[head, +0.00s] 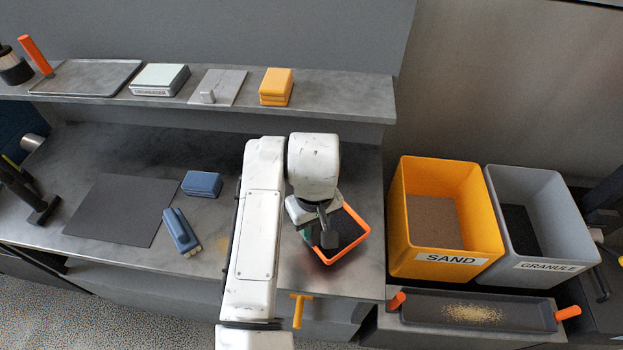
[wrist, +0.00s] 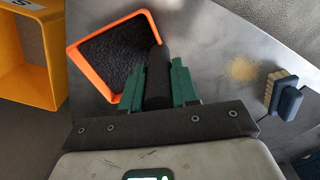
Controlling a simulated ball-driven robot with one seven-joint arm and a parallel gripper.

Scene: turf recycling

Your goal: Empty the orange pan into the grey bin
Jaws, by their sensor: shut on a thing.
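The orange pan (head: 364,234) holds dark black granules and sits at the right end of the grey workbench, partly hidden by my arm in the head view. In the wrist view the pan (wrist: 78,64) shows its orange rim and its dark handle (wrist: 158,76). My gripper (wrist: 158,85) has green fingers on both sides of the handle and is shut on it. The grey bin (head: 535,200), labelled GRANULE, stands right of the bench with some dark material at its bottom.
The yellow SAND bin (head: 447,250) stands between the bench and the grey bin. A dark tray (head: 430,307) with sand lies in front of the bins. A blue brush (head: 181,231), a blue block (head: 202,184) and a dark mat (head: 116,210) lie left on the bench.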

